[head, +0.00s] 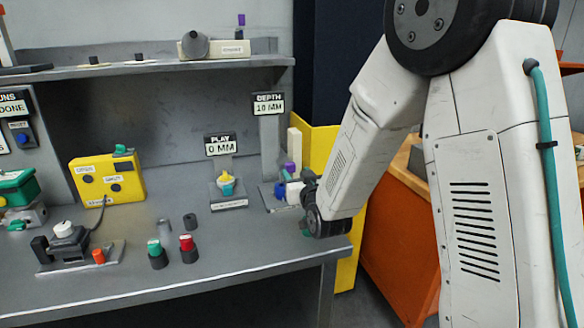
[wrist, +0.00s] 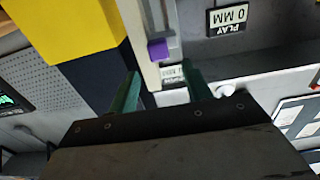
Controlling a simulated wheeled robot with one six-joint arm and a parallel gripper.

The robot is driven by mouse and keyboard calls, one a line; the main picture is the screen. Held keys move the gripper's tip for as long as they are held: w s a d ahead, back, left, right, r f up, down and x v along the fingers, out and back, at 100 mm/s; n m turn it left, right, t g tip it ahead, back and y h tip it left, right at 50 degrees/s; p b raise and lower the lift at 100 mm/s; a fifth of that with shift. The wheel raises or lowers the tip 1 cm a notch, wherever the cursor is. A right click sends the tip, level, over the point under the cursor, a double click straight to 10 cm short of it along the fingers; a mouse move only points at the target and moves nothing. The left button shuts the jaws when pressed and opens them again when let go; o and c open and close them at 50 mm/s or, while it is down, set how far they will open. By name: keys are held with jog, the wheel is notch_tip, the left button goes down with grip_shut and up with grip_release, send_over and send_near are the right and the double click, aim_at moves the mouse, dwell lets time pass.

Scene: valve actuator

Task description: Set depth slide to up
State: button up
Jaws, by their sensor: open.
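The depth station stands at the right end of the bench, with a sign (head: 268,104) reading DEPTH 10 MM on its grey back post. A purple slide knob (head: 290,168) sits low beside a pale upright column (head: 294,142). The purple knob also shows in the wrist view (wrist: 158,50), where the picture is upside down. My gripper (wrist: 162,85) is open, with its two green fingers apart and nothing visible held between them. The knob appears beyond the fingertips, roughly in line with the gap. Contact with it cannot be seen. My wrist partly hides the station's base in the head view.
The play station with a sign (head: 220,145) reading 0 MM stands left of the depth station. Several knobs and a yellow box (head: 107,178) are farther left on the bench. A yellow panel (head: 318,150) and an orange cabinet (head: 400,235) lie to the right.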

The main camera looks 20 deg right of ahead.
aim_at(292, 166)
jog(key=w, duration=0.5)
jog(key=shift+w, duration=0.35)
